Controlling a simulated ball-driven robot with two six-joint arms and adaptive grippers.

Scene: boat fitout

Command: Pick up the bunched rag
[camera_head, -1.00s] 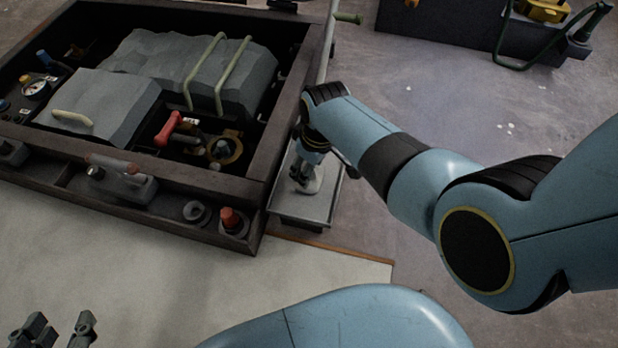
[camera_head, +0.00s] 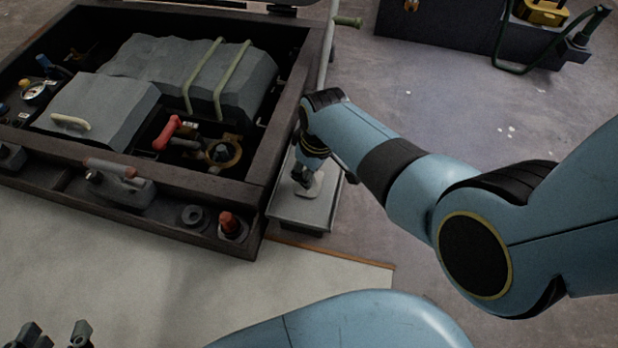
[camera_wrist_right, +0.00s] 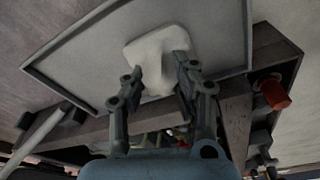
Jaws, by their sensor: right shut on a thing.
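The bunched rag (camera_wrist_right: 158,55) is a pale, soft-looking lump with a raised fold in the middle. It is over the grey tray (camera_wrist_right: 90,70), which has a dark rim; I cannot tell whether it still touches the tray. My right gripper (camera_wrist_right: 163,68) is shut on the rag's raised fold, a finger on each side. In the head view the rag (camera_head: 310,186) shows as a small pale patch below the right gripper (camera_head: 303,180), over the tray (camera_head: 301,213). My left gripper (camera_head: 52,338) shows at the bottom left edge, its two fingers apart and empty.
A dark wooden-framed box (camera_head: 150,205) with grey blocks and fittings stands left of the tray. A red knob (camera_head: 231,223) is near its front corner. A pale pole (camera_head: 327,50) rises behind the tray. A dark bench (camera_head: 450,28) stands at the back right.

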